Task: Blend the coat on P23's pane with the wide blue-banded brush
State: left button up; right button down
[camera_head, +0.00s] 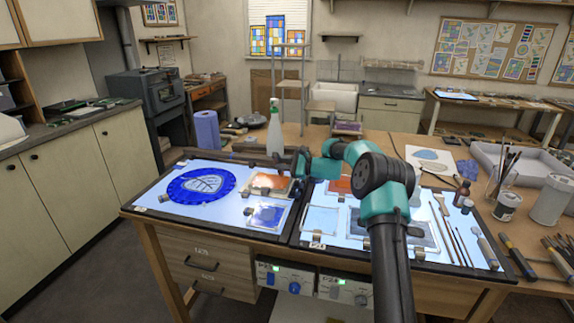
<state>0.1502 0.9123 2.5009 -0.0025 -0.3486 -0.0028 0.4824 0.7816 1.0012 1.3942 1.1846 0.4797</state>
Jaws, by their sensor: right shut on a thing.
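My right gripper (299,164) reaches over the upper middle of the light tables, near an orange-red pane (270,183). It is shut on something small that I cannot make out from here. A pane with a blue coat (268,215) lies below the orange one on the left light table (160,196). A pale clear pane (321,220) lies on the right light table. The pane labels are too small to read, so I cannot tell which is P23's. A flat brush (440,205) lies at the right among thin brushes; no blue band can be made out. My left gripper is out of view.
Bottles, a brush jar (506,205) and tools crowd the right. My right arm covers part of the right light table.

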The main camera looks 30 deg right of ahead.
jog(key=shift+w+a, duration=0.15)
jog(key=shift+w+a, duration=0.1)
jog(key=shift+x, duration=1.4)
jog(key=shift+a, duration=0.1)
jog(key=shift+x, duration=1.45)
jog(key=shift+f, duration=0.2)
jog(key=shift+x, duration=1.55)
